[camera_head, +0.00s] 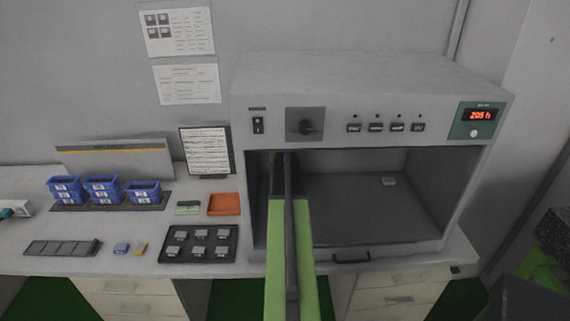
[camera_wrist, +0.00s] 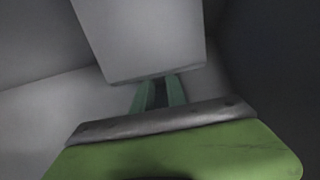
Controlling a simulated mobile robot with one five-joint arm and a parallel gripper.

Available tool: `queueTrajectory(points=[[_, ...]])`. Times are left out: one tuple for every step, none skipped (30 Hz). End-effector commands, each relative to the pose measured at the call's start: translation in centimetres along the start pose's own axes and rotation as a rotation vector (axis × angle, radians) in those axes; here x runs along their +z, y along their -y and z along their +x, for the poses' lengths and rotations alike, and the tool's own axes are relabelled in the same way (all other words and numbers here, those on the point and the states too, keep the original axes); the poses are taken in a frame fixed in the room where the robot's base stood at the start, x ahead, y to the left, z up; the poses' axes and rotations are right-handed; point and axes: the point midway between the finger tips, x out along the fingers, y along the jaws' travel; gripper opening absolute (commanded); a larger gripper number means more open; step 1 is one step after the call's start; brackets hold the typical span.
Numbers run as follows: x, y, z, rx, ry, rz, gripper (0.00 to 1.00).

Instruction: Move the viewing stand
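My arm reaches into the left part of the open grey test chamber (camera_head: 375,75) in the head view and hides my gripper there. In the wrist view, the two teal fingers of my gripper (camera_wrist: 158,92) stand a little apart with a dark gap between them. A pale grey block-like thing (camera_wrist: 140,42) is right in front of the fingers and covers their tips, so I cannot tell whether they touch or hold it. I cannot tell for sure which thing is the viewing stand.
The chamber's side walls and roof are close around my arm; its floor is clear to the right. On the bench at left are blue bins (camera_head: 104,188), a dark tray with several pieces (camera_head: 199,261), an orange tray (camera_head: 224,212) and an upright document board (camera_head: 206,152).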

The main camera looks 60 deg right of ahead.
Motion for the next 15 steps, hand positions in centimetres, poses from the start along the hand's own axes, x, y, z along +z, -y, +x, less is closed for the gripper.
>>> queueTrajectory(points=[[0.0,-0.02,0.0,0.0,0.0,0.0,0.1],[0.0,-0.03,0.0,0.0,0.0,0.0,0.06],[0.01,-0.03,0.0,0.0,0.0,0.0,0.0],[0.01,-0.03,0.0,0.0,0.0,0.0,0.0],[0.01,-0.04,0.0,0.0,0.0,0.0,0.0],[0.01,-0.05,0.0,0.0,0.0,0.0,0.0],[0.01,-0.05,0.0,0.0,0.0,0.001,0.0],[0.01,-0.05,0.0,0.0,0.0,0.001,0.0],[0.01,-0.06,0.0,0.0,0.0,0.001,0.0],[0.0,-0.07,0.0,0.0,0.0,0.001,0.0],[0.0,-0.07,0.0,0.0,0.0,0.001,0.0],[0.0,-0.07,0.01,0.0,0.0,0.001,0.0],[0.0,-0.08,0.01,0.001,0.0,0.001,0.0],[0.0,-0.09,0.01,0.001,0.0,0.001,0.0],[0.0,-0.09,0.01,0.001,0.0,0.001,0.0]])
